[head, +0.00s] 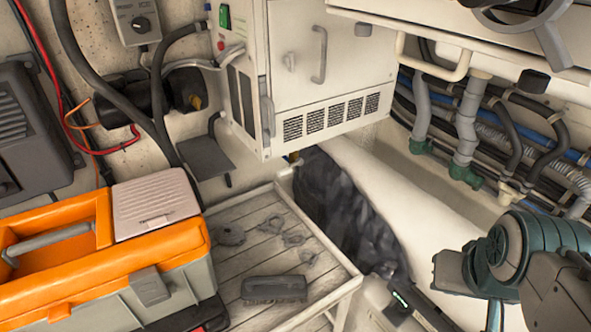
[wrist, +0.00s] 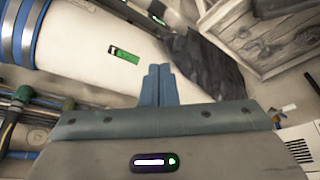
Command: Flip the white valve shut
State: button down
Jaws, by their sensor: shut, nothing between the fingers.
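I cannot pick out the white valve with certainty. In the head view, a small pale piece (head: 285,173) sits by a brass-coloured fitting (head: 293,157) under the white cabinet, too small to tell whether it is a valve handle. Grey pipes with green fittings (head: 465,172) run down the right wall. My gripper (wrist: 158,72) is shut and empty in the wrist view, its blue-grey fingers together and apart from the things around them. In the head view my arm is at the lower right, far from the cabinet; the fingertips are not clear there.
A white cabinet (head: 330,50) hangs at the back. An orange toolbox (head: 95,265) and a dark brush (head: 274,288) rest on a slatted wooden bench (head: 250,250). A dark bag (head: 345,205) lies beside a large white cylinder (head: 400,190). Hoses line the right wall.

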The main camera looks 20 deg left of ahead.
jog(key=w+a+n+t+y+b, duration=0.15)
jog(key=w+a+t+b, duration=0.25)
jog(key=w, duration=0.5)
jog(key=w+a+n+t+y+b, duration=0.1)
jog(key=w+a+n+t+b, duration=0.2)
jog(key=w, duration=0.6)
jog(key=w+a+n+y+b, duration=0.1)
jog(key=a+n+y+b, duration=0.4)
jog(key=a+y, duration=0.6)
jog(key=shift+w+a+b, duration=0.35)
jog(key=shift+a+b, duration=0.15)
jog(key=shift+a, duration=3.4)
jog(key=shift+f+n, duration=0.1)
jog(key=shift+n, duration=0.15)
